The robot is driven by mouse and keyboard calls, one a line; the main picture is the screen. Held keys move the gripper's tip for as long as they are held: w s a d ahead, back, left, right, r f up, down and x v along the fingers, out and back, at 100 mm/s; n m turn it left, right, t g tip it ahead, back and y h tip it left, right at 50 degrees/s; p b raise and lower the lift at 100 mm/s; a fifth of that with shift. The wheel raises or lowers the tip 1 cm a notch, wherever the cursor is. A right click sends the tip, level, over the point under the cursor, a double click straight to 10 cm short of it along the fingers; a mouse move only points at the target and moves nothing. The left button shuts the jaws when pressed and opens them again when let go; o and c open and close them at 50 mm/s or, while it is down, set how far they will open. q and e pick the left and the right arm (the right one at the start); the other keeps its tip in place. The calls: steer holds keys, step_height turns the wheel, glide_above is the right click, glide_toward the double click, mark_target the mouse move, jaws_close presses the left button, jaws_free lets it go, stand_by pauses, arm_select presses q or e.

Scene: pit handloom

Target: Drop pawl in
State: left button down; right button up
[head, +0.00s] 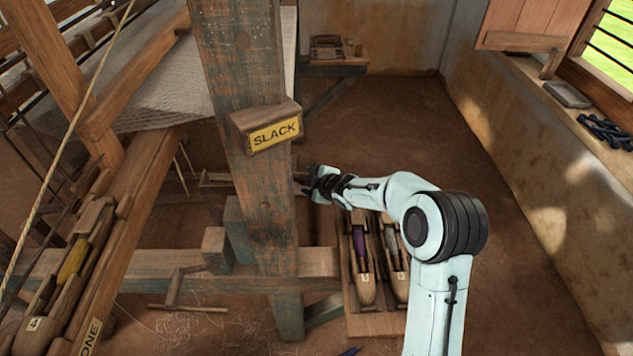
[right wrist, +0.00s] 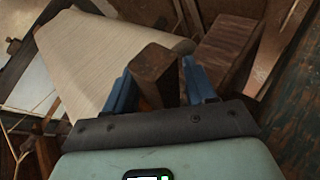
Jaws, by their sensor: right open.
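My right gripper (head: 309,181) is at the right side of the thick wooden post (head: 262,215), below the SLACK block (head: 266,127). In the right wrist view its blue fingers (right wrist: 161,90) are apart. A dark wooden bar end (right wrist: 157,68) stands between them; it may be the pawl, but I cannot tell for sure. Whether the fingers touch it is not clear. The pale woven cloth (right wrist: 100,50) lies beyond the fingers; it also shows behind the post in the head view (head: 170,90). No ratchet can be made out. My left gripper is not in view.
A wooden tray (head: 375,326) with shuttles stands below my right arm. Another shuttle with yellow yarn (head: 73,262) lies at the left on the loom. A small shelf (head: 336,70) is at the back. The floor at the right is clear up to the wall and window ledge.

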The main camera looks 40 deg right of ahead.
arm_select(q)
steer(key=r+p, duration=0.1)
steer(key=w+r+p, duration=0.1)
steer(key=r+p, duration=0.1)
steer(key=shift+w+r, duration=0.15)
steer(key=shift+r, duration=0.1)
arm_select(e)
steer(key=v, duration=1.3)
steer(key=shift+s, duration=0.1)
